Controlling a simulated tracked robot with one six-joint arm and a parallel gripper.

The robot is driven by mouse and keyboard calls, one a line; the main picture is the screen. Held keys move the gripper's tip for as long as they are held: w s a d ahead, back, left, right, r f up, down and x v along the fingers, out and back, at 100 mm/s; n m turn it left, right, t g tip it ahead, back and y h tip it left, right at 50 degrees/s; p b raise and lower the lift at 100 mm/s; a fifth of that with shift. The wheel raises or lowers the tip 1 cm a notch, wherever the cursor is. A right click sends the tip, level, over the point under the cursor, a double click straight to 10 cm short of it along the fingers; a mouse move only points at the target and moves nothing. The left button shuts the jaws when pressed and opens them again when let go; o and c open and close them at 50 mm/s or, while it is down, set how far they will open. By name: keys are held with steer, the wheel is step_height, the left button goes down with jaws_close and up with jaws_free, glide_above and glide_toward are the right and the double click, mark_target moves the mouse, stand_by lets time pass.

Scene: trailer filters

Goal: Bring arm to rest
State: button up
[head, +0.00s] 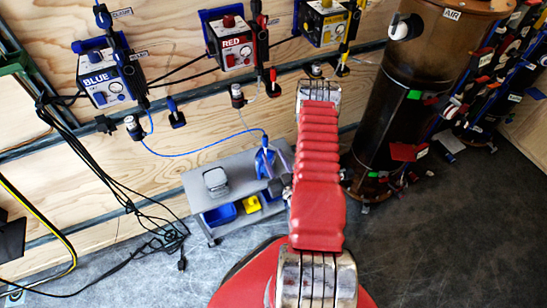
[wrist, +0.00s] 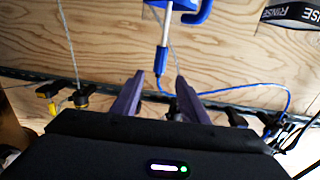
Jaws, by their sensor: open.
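My red arm (head: 320,150) reaches up and away from me through the middle of the head view, over the floor towards the plywood wall. My gripper (wrist: 158,97) shows in the wrist view as two purple fingers set apart, with nothing between them. Behind the fingers are plywood, a blue-handled fitting (wrist: 164,50) and a blue cable (wrist: 250,88). I cannot tell how far the fingers are from these.
A grey cart (head: 235,170) with a blue bin (head: 220,215) stands left of my arm. A brown AIR tank (head: 410,90) stands on the right. BLUE (head: 100,80), RED (head: 235,45) and yellow units hang on the wall.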

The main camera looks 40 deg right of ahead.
stand_by(0.8)
steer(key=s+a+f+g+y, duration=0.1)
steer(key=s+f+g+y, duration=0.15)
steer(key=f+g, duration=0.35)
steer(key=s+a+f+g+y, duration=0.2)
steer(key=s+f+g, duration=0.2)
steer(key=f, duration=0.4)
steer(key=s+a+r+g, duration=0.2)
steer(key=a+r+g, duration=0.15)
steer(key=r, duration=0.95)
steer(key=s+a+r+g, duration=0.1)
steer(key=a+r+g, duration=0.25)
steer(key=r, duration=0.95)
steer(key=s+a+r+n+t, duration=0.1)
steer(key=a+r+t, duration=0.1)
steer(key=a+r, duration=0.4)
steer(key=s+a+r+n+t+y, duration=0.1)
steer(key=a+r, duration=0.5)
steer(key=r, duration=0.7)
steer(key=s+a+r+n+t, duration=0.2)
steer(key=a+r, duration=0.4)
steer(key=r, duration=0.4)
steer(key=shift+s+a+t+y, duration=0.25)
steer(key=shift+s+t+y, duration=0.1)
steer(key=shift+s, duration=0.2)
